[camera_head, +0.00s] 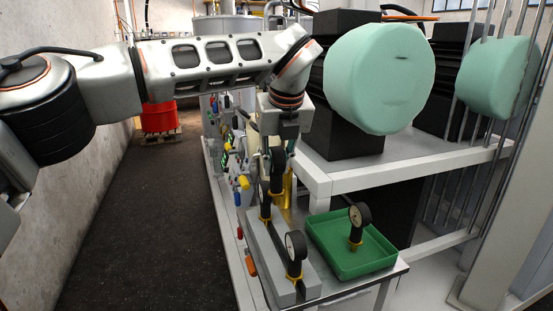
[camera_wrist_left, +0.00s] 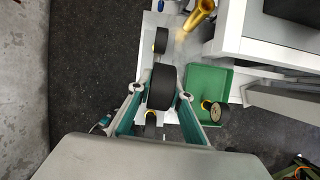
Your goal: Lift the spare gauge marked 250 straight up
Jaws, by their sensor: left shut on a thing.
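My left gripper (camera_head: 277,150) points down over the grey gauge rack (camera_head: 265,245). It is shut on a dark gauge (camera_head: 277,178), which shows as a black round body (camera_wrist_left: 161,87) between the fingers in the left wrist view. No number is legible on it. I cannot tell whether its lower end is clear of the rack. Another gauge (camera_head: 295,246) with a pale dial stands upright at the rack's near end. One more gauge (camera_head: 356,217) stands in the green tray (camera_head: 337,275). My right gripper is not in view.
The green tray sits right of the rack on the bench. Yellow metal parts (camera_wrist_left: 199,14) stand close behind the rack. A white frame (camera_head: 400,170) with large mint-green drums (camera_head: 380,80) rises at the right. Dark floor (camera_head: 150,230) lies open at the left.

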